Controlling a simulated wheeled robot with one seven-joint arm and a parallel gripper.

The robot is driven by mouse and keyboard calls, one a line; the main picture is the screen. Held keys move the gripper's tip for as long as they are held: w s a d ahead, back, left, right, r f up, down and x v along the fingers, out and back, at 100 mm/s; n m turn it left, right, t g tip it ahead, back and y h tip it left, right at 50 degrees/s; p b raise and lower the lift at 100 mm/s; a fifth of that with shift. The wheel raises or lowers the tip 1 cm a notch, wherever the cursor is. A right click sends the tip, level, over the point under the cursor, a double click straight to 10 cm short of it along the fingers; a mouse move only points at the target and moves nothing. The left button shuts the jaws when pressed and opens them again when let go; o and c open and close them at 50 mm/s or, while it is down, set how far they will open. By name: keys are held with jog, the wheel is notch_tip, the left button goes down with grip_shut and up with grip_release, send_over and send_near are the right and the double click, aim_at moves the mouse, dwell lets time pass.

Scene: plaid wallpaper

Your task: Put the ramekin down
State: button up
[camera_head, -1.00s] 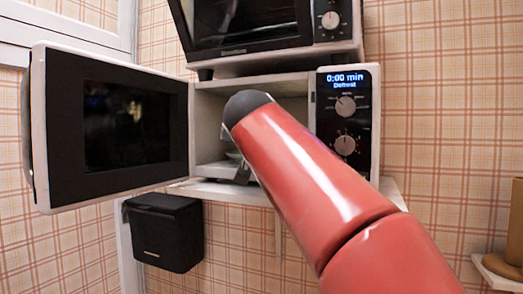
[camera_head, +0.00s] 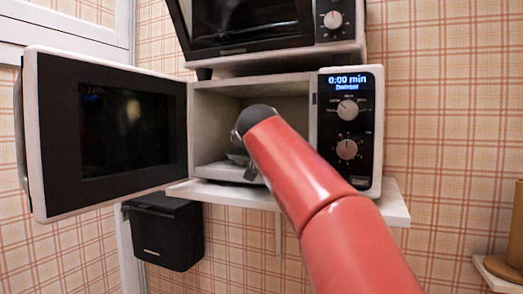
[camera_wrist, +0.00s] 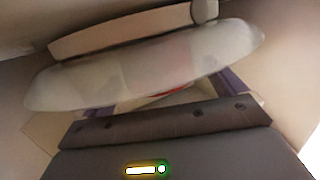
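The microwave (camera_head: 348,180) stands open on a shelf, its door (camera_head: 180,120) swung out to the left. My gripper (camera_head: 249,172) is inside the cavity, mostly hidden behind my red arm. A small pale dish, seemingly the ramekin (camera_head: 236,158), shows beside the gripper just above the cavity floor. In the wrist view a whitish, translucent rounded shape (camera_wrist: 150,72) fills the space before the gripper and overlaps the purplish finger parts (camera_wrist: 236,90). I cannot tell if the fingers clamp it, nor if it touches the floor.
A toaster oven (camera_head: 255,62) sits above the microwave. The control panel (camera_head: 350,125) bounds the cavity on the right. A black box (camera_head: 165,232) hangs below the door. The white shelf (camera_head: 393,203) sticks out under the microwave. A small ledge (camera_head: 495,272) holds a brown object at far right.

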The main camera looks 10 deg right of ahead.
jog(key=c, duration=1.1)
jog(key=shift+r, duration=0.1)
jog(key=shift+r+p, duration=0.4)
jog(key=shift+r, duration=0.25)
notch_tip(320, 180, up, 2)
jog(key=shift+r+p, duration=0.25)
jog(key=shift+p, duration=0.35)
jog(key=f+b+v, duration=0.1)
jog(key=v, duration=0.5)
jog(key=f+b+v, duration=0.1)
jog(key=b+v, duration=0.1)
jog(key=v, duration=0.4)
jog(key=f+b+v, duration=0.1)
jog(key=v, duration=0.5)
jog(key=shift+s+a+f+b, duration=0.15)
jog(key=shift+s+a+b, duration=0.05)
jog(key=shift+b, duration=0.15)
